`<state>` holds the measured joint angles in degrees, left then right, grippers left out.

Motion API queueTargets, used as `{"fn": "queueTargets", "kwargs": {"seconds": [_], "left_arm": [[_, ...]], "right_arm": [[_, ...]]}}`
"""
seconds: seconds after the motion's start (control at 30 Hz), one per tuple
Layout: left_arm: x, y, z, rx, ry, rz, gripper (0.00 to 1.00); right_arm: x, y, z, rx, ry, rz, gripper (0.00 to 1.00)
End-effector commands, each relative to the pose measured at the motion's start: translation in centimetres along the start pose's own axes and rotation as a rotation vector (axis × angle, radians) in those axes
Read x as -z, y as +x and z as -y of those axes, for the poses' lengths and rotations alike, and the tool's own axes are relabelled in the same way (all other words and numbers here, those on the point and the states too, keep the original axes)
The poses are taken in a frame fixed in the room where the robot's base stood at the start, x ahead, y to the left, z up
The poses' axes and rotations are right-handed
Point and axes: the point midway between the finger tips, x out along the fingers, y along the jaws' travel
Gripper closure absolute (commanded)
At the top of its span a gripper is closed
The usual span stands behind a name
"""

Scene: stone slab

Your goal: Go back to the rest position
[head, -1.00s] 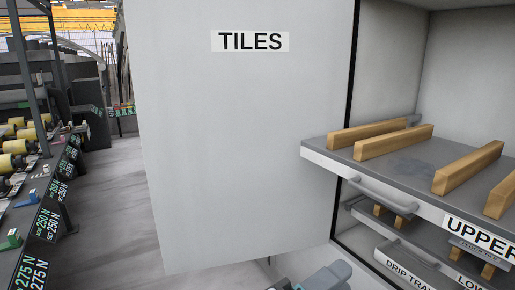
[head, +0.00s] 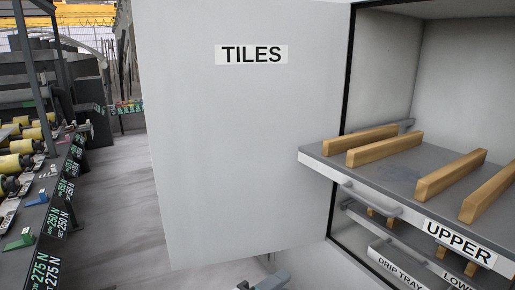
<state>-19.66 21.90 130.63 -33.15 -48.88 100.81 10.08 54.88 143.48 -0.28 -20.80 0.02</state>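No whole gripper shows in the head view. A grey piece of my own arm (head: 268,282) pokes in at the bottom edge, below the open door; I cannot tell which part of the arm it is. The white cabinet door (head: 245,150), labelled TILES, stands open and fills the middle of the view. The cabinet's UPPER shelf (head: 325,160) is pulled out at the right, with wooden bars (head: 450,184) lying across it and a handle (head: 372,198) on its front.
A lower shelf (head: 365,218) and a drip tray (head: 397,265) sit beneath the upper shelf. A bench with yellow rollers (head: 32,133) and force labels runs along the left. Bare grey floor (head: 120,190) lies between bench and door.

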Motion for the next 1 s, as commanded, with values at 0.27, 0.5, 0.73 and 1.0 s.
{"fn": "queueTargets", "kwargs": {"seconds": [0.27, 0.5, 0.73, 1.0], "left_arm": [[8.2, -4.9, 11.1, 0.353, -0.143, -0.247, 0.64], [6.6, -17.9, 26.1, 0.956, -0.06, -0.218, 0.64], [1.5, -23.6, 30.7, 1.208, 0.267, 0.202, 0.64], [0.8, -24.1, 30.8, 1.201, 0.477, 0.4, 0.64]], "right_arm": [[-0.1, -5.6, 2.0, 0.0, 0.0, 0.0, 0.57], [-0.2, -9.9, 3.6, 0.0, 0.0, 0.0, 0.57], [-0.2, -9.5, 3.4, 0.0, 0.0, 0.001, 0.57], [-0.2, -9.5, 3.4, 0.0, 0.0, 0.001, 0.57]]}}
